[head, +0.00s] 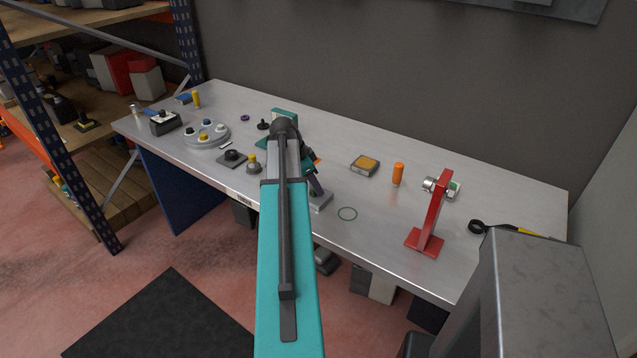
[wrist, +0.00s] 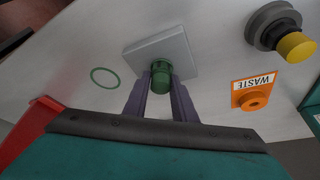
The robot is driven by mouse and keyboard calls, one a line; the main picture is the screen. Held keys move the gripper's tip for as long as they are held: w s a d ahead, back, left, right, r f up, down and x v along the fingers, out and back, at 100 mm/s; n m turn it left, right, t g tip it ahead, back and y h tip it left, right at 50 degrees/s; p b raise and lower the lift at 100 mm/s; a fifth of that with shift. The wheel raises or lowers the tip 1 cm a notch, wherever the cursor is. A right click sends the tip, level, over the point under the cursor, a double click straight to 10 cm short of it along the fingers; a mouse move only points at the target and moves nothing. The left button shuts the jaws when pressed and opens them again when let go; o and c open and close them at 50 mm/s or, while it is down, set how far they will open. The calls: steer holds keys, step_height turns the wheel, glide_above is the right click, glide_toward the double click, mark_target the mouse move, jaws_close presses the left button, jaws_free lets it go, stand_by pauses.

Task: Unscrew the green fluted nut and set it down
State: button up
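The green fluted nut (wrist: 161,72) stands on a square grey plate (wrist: 176,48) in the wrist view. The two purple fingers of my gripper (wrist: 161,84) lie on either side of the nut, with no clear gap between them and it, so the gripper looks shut on it. The thread under the nut is hidden. In the head view, a purple finger of my gripper (head: 315,188) reaches down to the grey plate (head: 322,202), near the bench's front edge. My arm hides the nut there.
A thin green ring (head: 347,213) lies right of the plate. A red stand (head: 430,220) rises farther right. An orange part marked WASTE (wrist: 252,96) and a yellow-topped knob (wrist: 285,35) are near in the wrist view. An orange cylinder (head: 398,174) stands behind.

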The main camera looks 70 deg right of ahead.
steer(key=shift+s+a+f+n, duration=0.1)
steer(key=shift+s+a+n, duration=0.05)
steer(key=shift+n, duration=0.15)
steer(key=shift+n, duration=0.6)
steer(key=shift+s+h, duration=0.1)
steer(key=shift+h, duration=0.2)
steer(key=shift+n+t, duration=0.4)
steer(key=shift+n, duration=0.4)
steer(key=shift+s+n, duration=0.1)
steer(key=shift+n, duration=0.5)
steer(key=shift+n+t, duration=0.3)
steer(key=shift+n+h, duration=0.3)
